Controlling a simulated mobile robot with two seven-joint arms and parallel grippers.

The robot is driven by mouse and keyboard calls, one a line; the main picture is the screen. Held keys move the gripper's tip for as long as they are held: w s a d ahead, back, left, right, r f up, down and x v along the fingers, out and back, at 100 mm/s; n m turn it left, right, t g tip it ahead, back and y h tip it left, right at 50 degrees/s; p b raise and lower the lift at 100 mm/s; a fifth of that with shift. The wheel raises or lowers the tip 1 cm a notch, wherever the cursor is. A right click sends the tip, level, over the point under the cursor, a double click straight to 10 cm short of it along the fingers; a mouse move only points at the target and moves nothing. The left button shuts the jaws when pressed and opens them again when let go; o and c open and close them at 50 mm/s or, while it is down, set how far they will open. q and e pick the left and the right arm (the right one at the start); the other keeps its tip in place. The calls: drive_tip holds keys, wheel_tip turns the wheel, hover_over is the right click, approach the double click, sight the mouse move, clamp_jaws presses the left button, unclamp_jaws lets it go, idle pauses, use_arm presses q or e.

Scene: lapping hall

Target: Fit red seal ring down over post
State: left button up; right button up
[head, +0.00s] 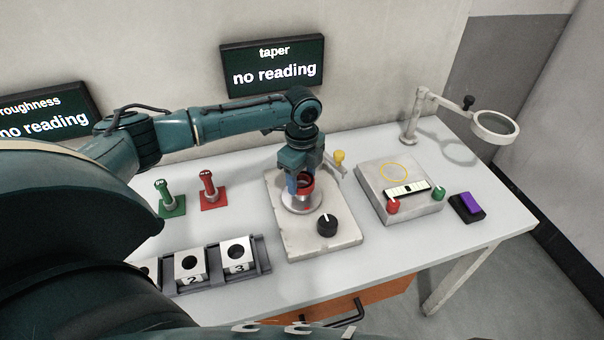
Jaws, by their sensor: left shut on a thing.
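The ring is partly hidden by the fingers. Directly below is a round metal fitting (299,208) on the plate, which seems to be the post or its base. Its top is hidden by the ring and fingers, so I cannot tell whether the ring is around it or just above it. My right gripper is not in view.
The pale plate (329,244) carries a black knob (327,225) and a yellow-tipped lever (339,157). Green (167,198) and red (209,189) stands are left, numbered blocks (238,255) in front. A control box (418,208), purple button (467,206) and magnifier (495,125) are right.

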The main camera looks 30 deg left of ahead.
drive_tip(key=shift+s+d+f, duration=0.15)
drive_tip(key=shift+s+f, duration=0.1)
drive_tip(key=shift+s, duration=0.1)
use_arm(q)
drive_tip(key=shift+f+p, duration=0.1)
drive_tip(key=shift+p, duration=0.3)
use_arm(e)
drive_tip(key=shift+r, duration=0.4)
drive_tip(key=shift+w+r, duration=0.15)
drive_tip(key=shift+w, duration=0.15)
use_arm(q)
drive_tip(key=shift+f, duration=0.4)
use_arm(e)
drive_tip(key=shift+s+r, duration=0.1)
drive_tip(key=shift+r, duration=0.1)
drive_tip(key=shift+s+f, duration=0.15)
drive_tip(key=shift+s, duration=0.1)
use_arm(q)
drive_tip(key=shift+f+p, duration=0.3)
drive_tip(key=shift+p, duration=0.15)
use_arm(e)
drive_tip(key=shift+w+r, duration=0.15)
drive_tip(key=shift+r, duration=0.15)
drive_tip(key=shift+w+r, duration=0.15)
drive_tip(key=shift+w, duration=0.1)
use_arm(q)
drive_tip(key=o, duration=1.1)
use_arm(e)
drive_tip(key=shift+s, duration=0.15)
